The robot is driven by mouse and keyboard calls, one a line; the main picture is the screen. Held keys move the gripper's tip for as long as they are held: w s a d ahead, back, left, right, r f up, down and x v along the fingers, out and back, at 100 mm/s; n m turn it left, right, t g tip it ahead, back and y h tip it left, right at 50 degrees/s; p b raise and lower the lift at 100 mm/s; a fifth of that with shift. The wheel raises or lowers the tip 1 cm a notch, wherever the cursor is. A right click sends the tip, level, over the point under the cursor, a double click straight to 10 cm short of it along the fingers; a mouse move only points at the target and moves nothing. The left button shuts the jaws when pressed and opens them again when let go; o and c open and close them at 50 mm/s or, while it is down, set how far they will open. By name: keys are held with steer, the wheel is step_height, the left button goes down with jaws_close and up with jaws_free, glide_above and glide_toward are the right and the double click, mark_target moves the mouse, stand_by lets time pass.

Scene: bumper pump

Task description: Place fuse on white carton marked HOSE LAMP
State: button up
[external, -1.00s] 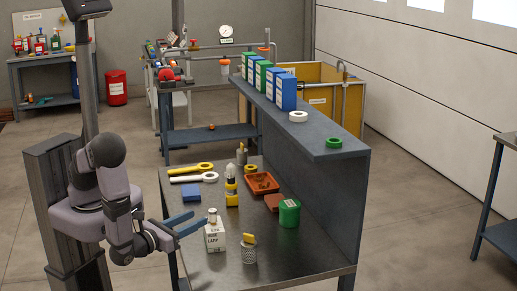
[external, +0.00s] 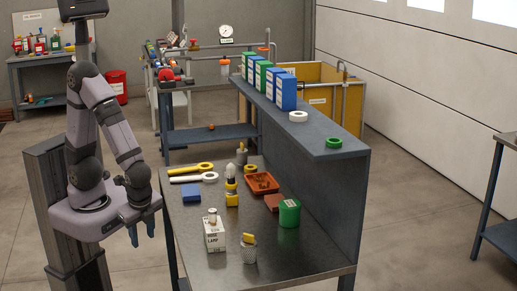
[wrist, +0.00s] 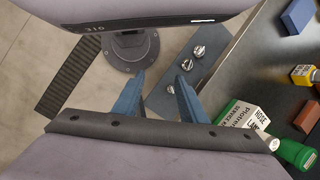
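The white carton (external: 215,238) marked HOSE LAMP stands upright near the front left edge of the metal bench. The carton (wrist: 243,116) also shows there, right of the fingers, partly cut off by my gripper body.
A raised shelf (external: 305,135) runs along the bench's right side.

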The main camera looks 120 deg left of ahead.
steer(key=w+d+r+n+t+h, duration=0.2)
steer(key=w+d+t, duration=0.1)
steer(key=w, duration=0.1)
steer(key=shift+w+d+r+n+h, duration=0.15)
steer(key=shift+w+d+n+h, duration=0.15)
steer(key=shift+w+n, duration=0.1)
stand_by(0.9)
